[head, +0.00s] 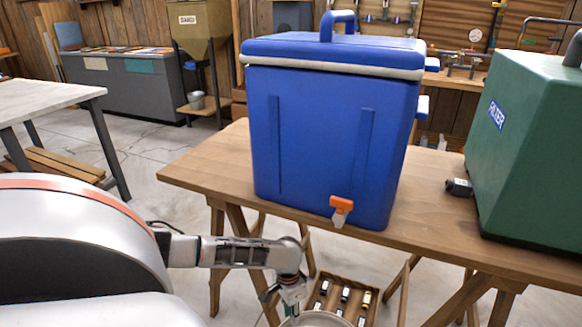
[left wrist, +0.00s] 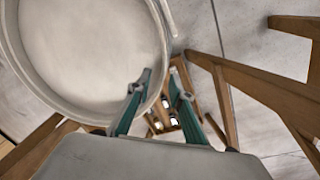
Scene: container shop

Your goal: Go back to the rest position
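My left gripper (head: 290,293) is low in front of the wooden table, at the rim of a round grey metal vessel (head: 322,320) cut off by the bottom of the head view. In the left wrist view my left gripper (left wrist: 160,80) has its two teal fingers apart. One finger lies over the inside of the vessel (left wrist: 85,45) and the other is outside its rim. The vessel looks empty, with a thin handle at its right side. I cannot tell whether the fingers touch the wall. My right gripper is out of view.
A blue cooler (head: 320,130) with an orange tap (head: 341,207) stands on the wooden table (head: 215,165). A green filter box (head: 535,150) stands at its right. A crate with small bottles (head: 340,298) is below the table, close to the left gripper. Table legs surround this space.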

